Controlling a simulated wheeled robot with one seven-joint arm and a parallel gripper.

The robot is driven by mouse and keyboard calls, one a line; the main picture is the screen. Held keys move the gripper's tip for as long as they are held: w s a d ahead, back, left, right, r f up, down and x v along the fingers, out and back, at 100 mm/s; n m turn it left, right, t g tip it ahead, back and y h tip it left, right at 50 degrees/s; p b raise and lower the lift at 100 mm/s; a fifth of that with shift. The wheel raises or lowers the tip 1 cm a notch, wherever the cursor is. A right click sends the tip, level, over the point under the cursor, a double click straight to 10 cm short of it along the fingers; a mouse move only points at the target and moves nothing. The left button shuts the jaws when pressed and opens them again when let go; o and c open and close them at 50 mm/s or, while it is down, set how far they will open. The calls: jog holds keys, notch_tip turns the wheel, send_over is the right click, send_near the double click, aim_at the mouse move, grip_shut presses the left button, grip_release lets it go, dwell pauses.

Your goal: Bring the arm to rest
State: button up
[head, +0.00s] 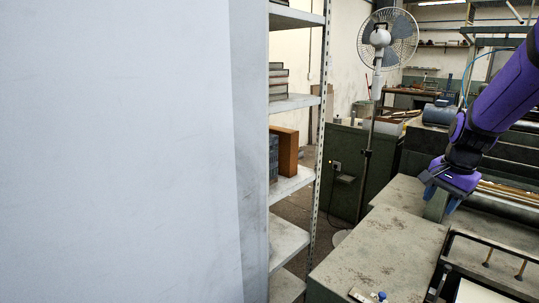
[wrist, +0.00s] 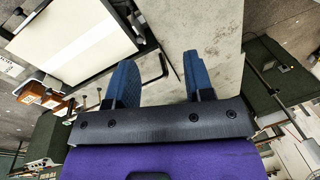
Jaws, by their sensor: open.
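My arm, purple, comes in from the right in the head view. My gripper (head: 440,203) points down above the grey worktop (head: 385,245), near its back right. In the wrist view my gripper (wrist: 158,80) shows two blue fingers set apart with nothing between them, only the worktop (wrist: 200,25) beyond. The gripper is open and empty. Whether a fingertip touches the worktop I cannot tell.
A large pale panel (head: 120,150) fills the left of the head view. Beside it stands a metal shelf (head: 290,185) with boxes. A standing fan (head: 388,40) is behind. A black frame (head: 445,262) with a white sheet lies at the front right.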

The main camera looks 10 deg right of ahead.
jog(key=s+a+r+n+t, duration=0.1)
jog(key=s+a+r+n, duration=0.5)
jog(key=s+a, duration=0.2)
jog(key=s+a+r+n+t, duration=0.2)
jog(key=s+a+r+n, duration=0.4)
jog(key=s, duration=0.6)
jog(key=shift+a+n, duration=0.4)
jog(key=shift+a, duration=0.8)
jog(key=shift+d, duration=0.15)
